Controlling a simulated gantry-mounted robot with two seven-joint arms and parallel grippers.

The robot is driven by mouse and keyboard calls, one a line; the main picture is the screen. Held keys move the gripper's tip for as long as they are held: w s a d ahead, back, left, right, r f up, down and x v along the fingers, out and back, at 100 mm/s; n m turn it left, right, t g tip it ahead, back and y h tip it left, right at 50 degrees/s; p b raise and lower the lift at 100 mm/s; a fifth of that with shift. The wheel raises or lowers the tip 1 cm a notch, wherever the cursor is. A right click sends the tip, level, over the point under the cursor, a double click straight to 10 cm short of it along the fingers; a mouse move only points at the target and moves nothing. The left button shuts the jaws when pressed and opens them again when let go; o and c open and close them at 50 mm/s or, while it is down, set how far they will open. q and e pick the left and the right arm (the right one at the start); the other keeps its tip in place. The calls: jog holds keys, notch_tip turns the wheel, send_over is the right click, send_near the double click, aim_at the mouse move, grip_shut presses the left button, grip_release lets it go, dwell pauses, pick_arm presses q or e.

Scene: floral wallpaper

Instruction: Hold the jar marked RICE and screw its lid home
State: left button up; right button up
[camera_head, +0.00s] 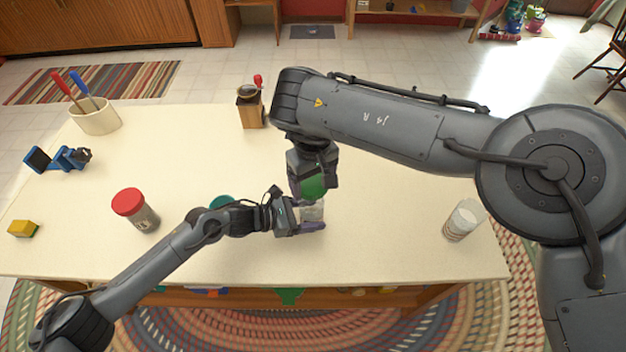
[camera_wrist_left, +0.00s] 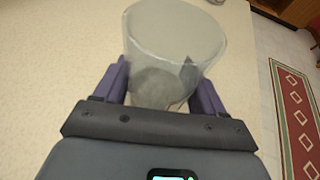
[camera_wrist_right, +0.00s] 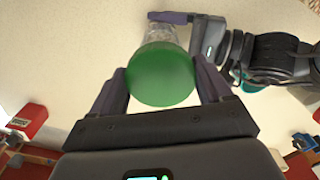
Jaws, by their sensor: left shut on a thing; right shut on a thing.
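A clear jar (camera_head: 313,213) stands near the table's front middle. My left gripper (camera_head: 308,215) is shut around it from the left; the jar also fills the space between the fingers in the left wrist view (camera_wrist_left: 175,45). I cannot read any marking on it. A green lid (camera_head: 314,187) is above the jar, and my right gripper (camera_head: 316,178) is shut on its sides from above. In the right wrist view the lid (camera_wrist_right: 161,76) overlaps the jar (camera_wrist_right: 160,38). I cannot tell how far the lid is seated.
A red-lidded jar (camera_head: 135,209) stands at left, and a whitish jar (camera_head: 464,221) at right. A teal round thing (camera_head: 221,201) is partly behind my left arm.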

jog(key=shift+f, duration=0.1)
jog(key=shift+f, duration=2.15)
jog(key=shift+f, duration=0.7)
dwell(1.2)
dwell(0.3)
jog(key=o, duration=0.9)
jog(key=shift+o, duration=0.2)
jog(key=shift+r, duration=3.55)
